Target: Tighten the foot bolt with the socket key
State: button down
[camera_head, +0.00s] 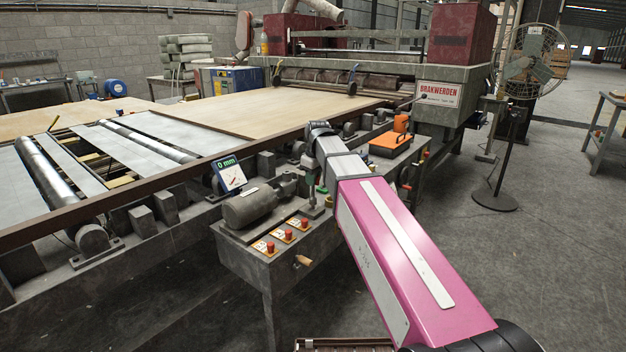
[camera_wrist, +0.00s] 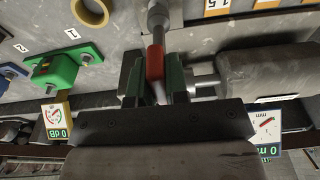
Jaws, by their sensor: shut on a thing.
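My gripper (camera_wrist: 157,72) is shut on the red handle of the socket key (camera_wrist: 155,62) in the wrist view. The key's grey metal end (camera_wrist: 158,14) reaches past the fingers toward the top of the picture, over the grey bench surface. I cannot tell whether it touches anything there. In the head view my wrist hangs over the small bench beside a grey motor (camera_head: 258,203), and the key is too small to make out. The motor also shows right of the fingers in the wrist view (camera_wrist: 268,70). The foot bolt cannot be made out in either view.
A green block (camera_wrist: 55,70) and a yellow ring (camera_wrist: 90,12) are left of the fingers. Red buttons (camera_head: 288,235) line the bench's front (camera_head: 240,258). A display (camera_head: 229,172) stands behind the motor. An orange case (camera_head: 391,143) lies farther right.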

jog(key=shift+f, duration=1.05)
dwell(0.4)
jog(key=m, duration=0.5)
jog(key=shift+m+h, duration=0.3)
jog(key=m, duration=0.4)
jog(key=shift+m+t+h, duration=0.3)
jog(key=m, duration=0.4)
jog(key=shift+m+h, duration=0.3)
